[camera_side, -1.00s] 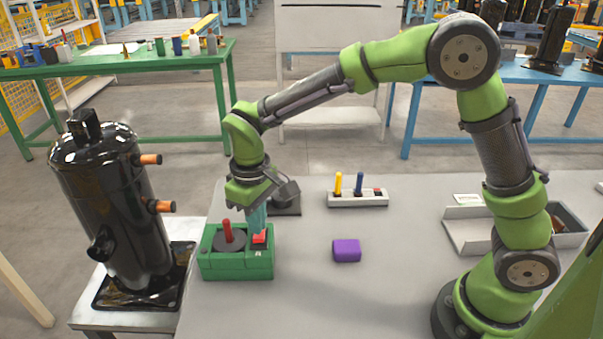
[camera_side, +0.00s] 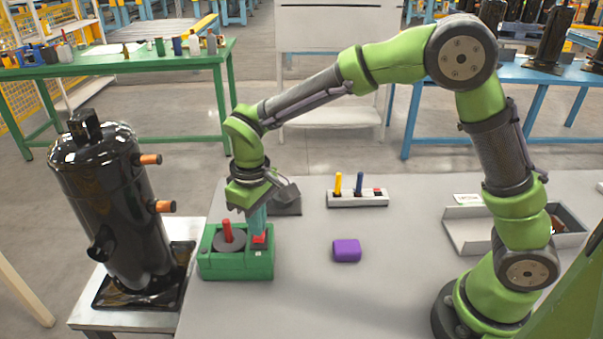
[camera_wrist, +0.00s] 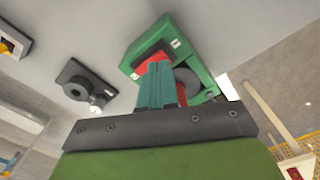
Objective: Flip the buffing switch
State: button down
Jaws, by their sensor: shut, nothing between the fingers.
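The green buffing box (camera_side: 236,265) stands at the front left of the grey table. On its top are a dark round disc (camera_side: 228,242) with a red peg (camera_side: 227,230) and, to the right, a red switch (camera_side: 260,239). My gripper (camera_side: 258,232) is shut and empty, pointing down with its teal fingertips at the red switch. The fingertips look to be touching the switch, and they hide part of it. In the wrist view the shut fingers (camera_wrist: 157,72) overlap the red switch (camera_wrist: 150,50) on the green box (camera_wrist: 185,38).
A purple block (camera_side: 346,250) lies right of the box. Behind it is a white rack (camera_side: 358,199) with yellow and blue pegs. A dark device (camera_side: 286,203) stands behind my gripper. A black compressor (camera_side: 112,205) stands left of the table. Grey trays (camera_side: 467,232) lie at the right.

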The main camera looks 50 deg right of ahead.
jog(key=shift+f, duration=0.8)
jog(key=shift+r, duration=3.55)
jog(key=shift+f, duration=0.3)
jog(key=s+d+r+m+t+y, duration=0.1)
jog(key=s+d+r+m+t, duration=0.2)
jog(key=s+d, duration=0.4)
jog(key=s+d+r+m+t+y, duration=0.1)
jog(key=s+d+r+m+t, duration=0.3)
jog(key=s, duration=0.6)
jog(key=d+r, duration=0.2)
jog(key=shift+d, duration=0.35)
